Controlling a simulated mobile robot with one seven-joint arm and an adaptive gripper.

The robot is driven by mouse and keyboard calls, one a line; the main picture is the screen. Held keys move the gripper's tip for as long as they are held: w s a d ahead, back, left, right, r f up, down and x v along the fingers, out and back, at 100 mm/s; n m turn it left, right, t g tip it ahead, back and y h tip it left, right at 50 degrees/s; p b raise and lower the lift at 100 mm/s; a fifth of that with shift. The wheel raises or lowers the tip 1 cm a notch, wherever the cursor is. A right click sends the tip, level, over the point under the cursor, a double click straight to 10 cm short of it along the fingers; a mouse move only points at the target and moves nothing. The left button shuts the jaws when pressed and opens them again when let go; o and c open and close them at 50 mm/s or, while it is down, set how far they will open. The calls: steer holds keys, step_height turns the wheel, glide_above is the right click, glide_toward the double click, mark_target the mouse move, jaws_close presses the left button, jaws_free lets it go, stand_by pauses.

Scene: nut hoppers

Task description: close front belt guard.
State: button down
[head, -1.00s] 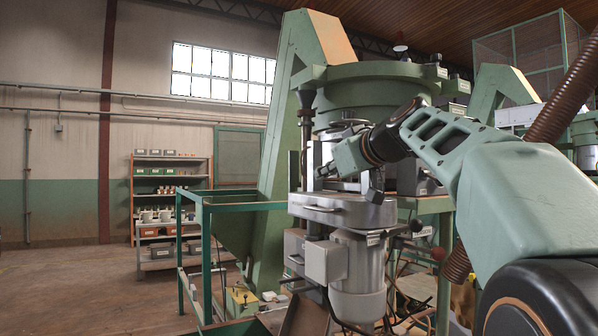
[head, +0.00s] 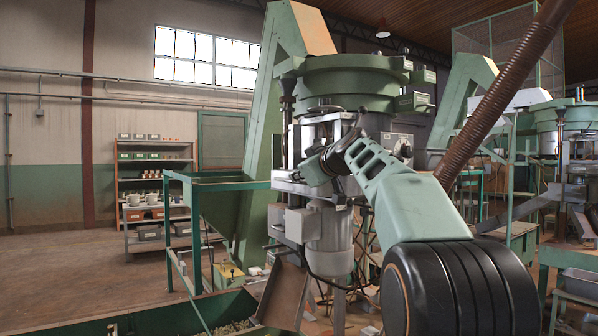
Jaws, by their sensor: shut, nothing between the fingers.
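The nut hopper machine stands in the middle of the head view, with a round green bowl (head: 345,84) on top. Below the bowl is a bare-metal housing (head: 291,184) at the front, which looks like the belt guard; my arm hides its right part. I cannot tell how far the guard stands open. My gripper (head: 308,171) is at the end of my arm, in front of or close against this housing. It is shut with nothing in it. I cannot tell whether its fingertips touch the metal.
A grey motor (head: 329,240) hangs below the housing, and a tilted brown chute (head: 283,294) is below left. A green frame stand (head: 167,225) is at left. Shelves (head: 155,185) stand by the wall. Another machine (head: 560,140) is at right. The floor at left is clear.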

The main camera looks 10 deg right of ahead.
steer(key=shift+f, duration=0.35)
stand_by(0.3)
